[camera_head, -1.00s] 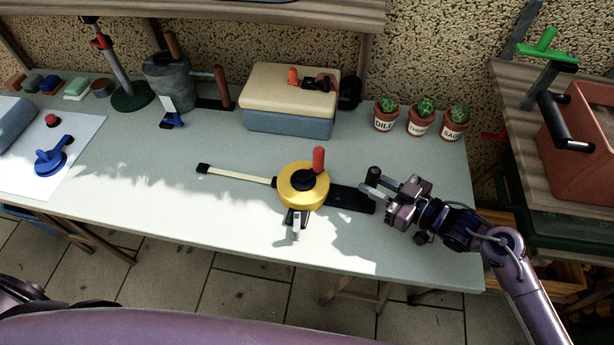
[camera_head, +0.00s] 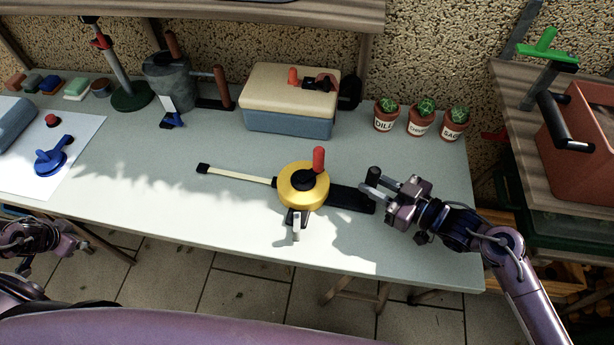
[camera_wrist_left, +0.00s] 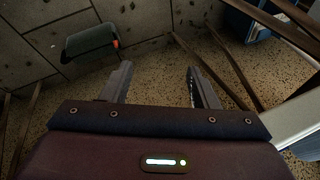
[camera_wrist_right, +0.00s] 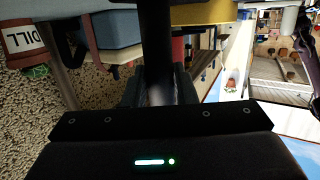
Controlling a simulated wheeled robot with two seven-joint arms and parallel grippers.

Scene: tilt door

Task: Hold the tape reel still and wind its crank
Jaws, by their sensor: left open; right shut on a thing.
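The yellow tape reel (camera_head: 293,192) sits on the table in the middle of the head view. Its red crank knob (camera_head: 319,160) stands up at the far right of its top, beside a dark hub. A pale tape with a black end (camera_head: 203,168) runs out to the left. A black handle (camera_head: 350,199) extends right from the reel. My right gripper (camera_head: 372,186) is shut on this handle's right end; the dark handle also runs up the right wrist view (camera_wrist_right: 156,50). My left gripper (camera_head: 82,246) is open and empty, low beyond the table's front edge; its fingers show in the left wrist view (camera_wrist_left: 160,85).
A cream and blue box (camera_head: 290,100) stands behind the reel, with several potted herbs (camera_head: 420,118) to its right. The table (camera_head: 200,220) is clear left of the reel.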

